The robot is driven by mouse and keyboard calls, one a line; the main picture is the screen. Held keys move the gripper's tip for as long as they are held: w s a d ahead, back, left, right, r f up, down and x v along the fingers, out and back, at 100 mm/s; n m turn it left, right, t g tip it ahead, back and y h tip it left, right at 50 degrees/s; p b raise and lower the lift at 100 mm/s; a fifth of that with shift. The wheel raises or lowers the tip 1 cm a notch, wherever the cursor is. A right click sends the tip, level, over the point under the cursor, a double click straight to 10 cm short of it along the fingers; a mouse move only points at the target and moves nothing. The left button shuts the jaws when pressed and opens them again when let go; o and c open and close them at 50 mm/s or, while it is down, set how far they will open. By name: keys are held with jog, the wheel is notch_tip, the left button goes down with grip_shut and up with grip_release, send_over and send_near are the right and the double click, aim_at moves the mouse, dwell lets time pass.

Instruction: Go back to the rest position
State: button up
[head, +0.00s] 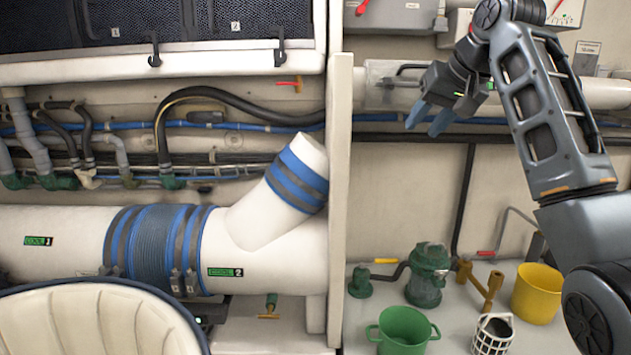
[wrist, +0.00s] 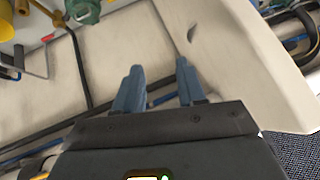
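My gripper (head: 430,117) is raised at the upper right of the head view, in front of the white wall and pipe. Its two blue-grey fingers stand apart with nothing between them. In the wrist view my gripper (wrist: 159,90) also shows open and empty, with pale wall behind the fingers. My arm reaches in from the right side of the head view. The gripper appears clear of the things on the floor below.
A white partition (head: 341,200) stands left of my gripper. Below are a green bucket (head: 403,328), a yellow bucket (head: 538,292), a green pump (head: 427,274) and a white basket (head: 491,336). A large white duct (head: 60,225) and a cream seat back (head: 95,320) are at left.

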jog(key=s+a+f+t+y, duration=0.1)
jog(key=s+a+f, duration=0.15)
jog(key=f, duration=1.05)
jog(key=s+a+f+t, duration=0.1)
jog(key=s+f, duration=0.2)
jog(key=f, duration=1)
jog(key=s+f+m+t+h, duration=0.1)
jog(key=s+f+m+t, duration=0.1)
jog(key=s+f, duration=1.25)
jog(key=s+d+f+t+h, duration=0.1)
jog(key=s+f, duration=0.1)
jog(key=s, duration=0.9)
jog(key=s+d+f+t+h, duration=0.1)
jog(key=s+f, duration=0.1)
jog(key=s, duration=0.9)
jog(key=s+d+r+n, duration=0.1)
jog(key=s+r, duration=0.5)
jog(key=s, duration=0.4)
jog(key=s+d+r+n+t+b, duration=0.1)
jog(key=s+r, duration=0.6)
jog(key=s, duration=0.3)
jog(key=shift+d+n+h, duration=0.2)
jog(key=shift+n+h, duration=0.1)
jog(key=shift+h, duration=0.1)
